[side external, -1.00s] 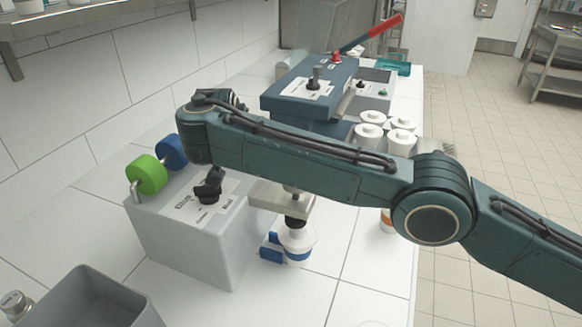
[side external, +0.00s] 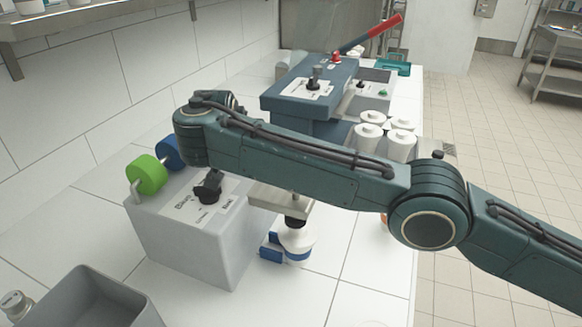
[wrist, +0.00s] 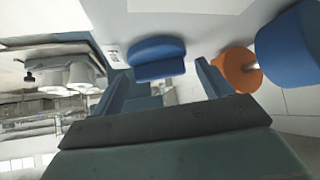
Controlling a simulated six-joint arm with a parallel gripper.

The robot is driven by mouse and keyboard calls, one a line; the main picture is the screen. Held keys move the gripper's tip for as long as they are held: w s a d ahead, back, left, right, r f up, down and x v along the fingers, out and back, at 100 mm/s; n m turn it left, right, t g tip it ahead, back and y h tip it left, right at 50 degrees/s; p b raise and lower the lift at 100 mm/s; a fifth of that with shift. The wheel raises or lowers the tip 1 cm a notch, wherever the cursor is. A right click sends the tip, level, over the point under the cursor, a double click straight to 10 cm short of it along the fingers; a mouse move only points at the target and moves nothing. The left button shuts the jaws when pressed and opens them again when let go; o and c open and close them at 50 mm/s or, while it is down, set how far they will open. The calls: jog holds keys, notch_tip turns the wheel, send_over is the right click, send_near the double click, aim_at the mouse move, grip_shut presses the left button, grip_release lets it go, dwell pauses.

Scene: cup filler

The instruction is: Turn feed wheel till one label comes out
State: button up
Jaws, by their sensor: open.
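A grey box machine (side external: 190,245) stands on the white counter, with a green wheel (side external: 147,174), a partly covered blue wheel (side external: 171,152) and a black knob (side external: 209,187) on it. I cannot tell which part is the feed wheel, and no emerging label is clear. My gripper (wrist: 165,82) is open in the wrist view. A blue rounded part (wrist: 157,58) shows between and beyond its fingers; contact is unclear. An orange wheel (wrist: 240,70) and a larger blue wheel (wrist: 289,46) show to the right. The arm hides my fingers in the side view.
Several white containers (side external: 371,133) and a blue-grey machine (side external: 312,88) with a red lever (side external: 384,26) are behind the arm. A grey bin (side external: 90,300) is front left.

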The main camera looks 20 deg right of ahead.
jog(key=shift+w+d+r+n, duration=0.1)
jog(key=shift+w+r+n, duration=0.2)
jog(key=shift+n, duration=0.1)
dwell(0.3)
jog(key=shift+s+d+f+n+t+y, duration=0.1)
jog(key=shift+s+n+t+y, duration=0.05)
jog(key=shift+n+y, duration=0.3)
jog(key=shift+s+f+n+t+y, duration=0.1)
jog(key=shift+n+t+y, duration=0.05)
jog(key=shift+n+y, duration=0.25)
jog(key=shift+n+y, duration=0.35)
